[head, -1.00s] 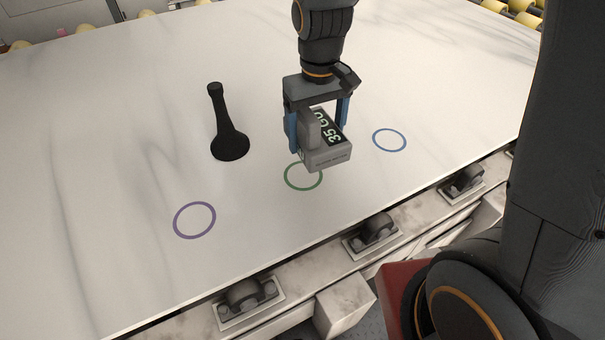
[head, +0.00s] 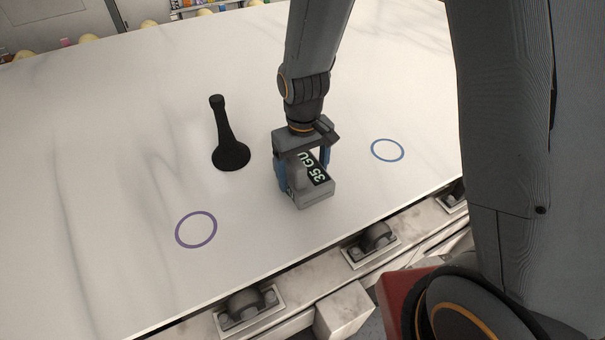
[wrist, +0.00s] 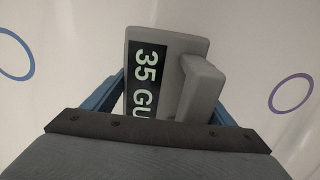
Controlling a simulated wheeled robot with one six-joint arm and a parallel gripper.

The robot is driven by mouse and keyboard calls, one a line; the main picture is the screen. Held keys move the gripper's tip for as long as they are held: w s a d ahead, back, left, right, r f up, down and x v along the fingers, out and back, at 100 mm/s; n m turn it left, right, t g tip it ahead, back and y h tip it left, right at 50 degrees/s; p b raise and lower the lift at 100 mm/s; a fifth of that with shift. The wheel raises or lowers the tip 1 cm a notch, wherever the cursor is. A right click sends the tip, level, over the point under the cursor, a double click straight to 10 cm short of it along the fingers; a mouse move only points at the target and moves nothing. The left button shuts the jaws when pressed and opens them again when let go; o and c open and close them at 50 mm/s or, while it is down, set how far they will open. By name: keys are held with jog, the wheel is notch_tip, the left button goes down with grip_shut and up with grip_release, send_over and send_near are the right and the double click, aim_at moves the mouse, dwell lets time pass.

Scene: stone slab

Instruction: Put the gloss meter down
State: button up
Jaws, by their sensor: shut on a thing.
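The gloss meter (head: 318,193) is a grey block with a raised grip and a dark display reading "35 GU". My gripper (head: 302,180) is shut on it, a blue finger on each side. The meter is upright at the slab surface, over the place where the green ring was seen; the ring is now hidden. I cannot tell whether its base touches the slab. In the wrist view the meter (wrist: 165,75) sits between the blue fingers, its display facing the camera.
The pale stone slab (head: 100,190) carries a purple ring (head: 196,230) at the left and a blue ring (head: 387,150) at the right. A black flared object (head: 229,140) with a narrow neck stands left of my gripper. Roller brackets (head: 247,305) line the slab's near edge.

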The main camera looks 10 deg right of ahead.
aim_at(303, 167)
jog(key=shift+f, duration=0.45)
jog(key=shift+f, duration=0.15)
jog(key=o, duration=1.6)
jog(key=shift+c, duration=0.2)
notch_tip(303, 167, up, 12)
jog(key=shift+r+b, duration=0.15)
jog(key=shift+b, duration=0.75)
